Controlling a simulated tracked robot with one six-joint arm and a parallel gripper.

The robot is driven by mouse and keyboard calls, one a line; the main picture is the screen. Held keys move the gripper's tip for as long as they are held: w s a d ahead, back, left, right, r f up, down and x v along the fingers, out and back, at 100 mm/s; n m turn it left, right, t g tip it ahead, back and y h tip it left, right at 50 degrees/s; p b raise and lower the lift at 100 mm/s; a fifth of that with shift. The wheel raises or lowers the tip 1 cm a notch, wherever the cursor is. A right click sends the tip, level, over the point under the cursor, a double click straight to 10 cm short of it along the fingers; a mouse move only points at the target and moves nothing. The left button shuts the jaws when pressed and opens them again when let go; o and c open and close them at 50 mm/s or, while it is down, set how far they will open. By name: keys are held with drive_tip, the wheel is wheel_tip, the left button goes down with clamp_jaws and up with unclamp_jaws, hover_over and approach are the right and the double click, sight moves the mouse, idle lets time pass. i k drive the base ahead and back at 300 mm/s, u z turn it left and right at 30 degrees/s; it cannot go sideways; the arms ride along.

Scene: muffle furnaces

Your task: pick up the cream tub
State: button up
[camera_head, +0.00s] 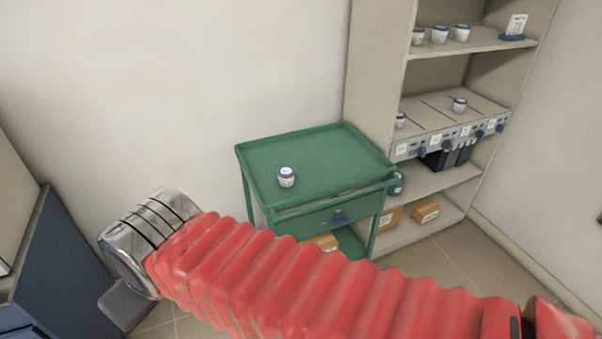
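A small white tub (286,179) with a dark blue band and a pale top stands upright on the green cart's top (330,160), left of its middle. Similar tubs stand on the shelves at the right, so I cannot tell by looks alone which one is the cream tub. My red-sleeved arm crosses the foreground to a metal joint at the left, apart from the cart. No gripper fingers show.
The cart has a drawer (330,218) and a lower shelf with a box. The shelf unit (376,80) behind holds several tubs, a label stand (515,27) and cardboard boxes (425,212). A blue cabinet (65,260) stands at the left. Most of the cart top is clear.

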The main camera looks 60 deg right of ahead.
sight(286, 174)
drive_tip(key=z, duration=0.4)
drive_tip(key=i, duration=0.55)
drive_tip(key=z, duration=0.55)
drive_tip(key=i, duration=0.5)
drive_tip(key=z, duration=0.35)
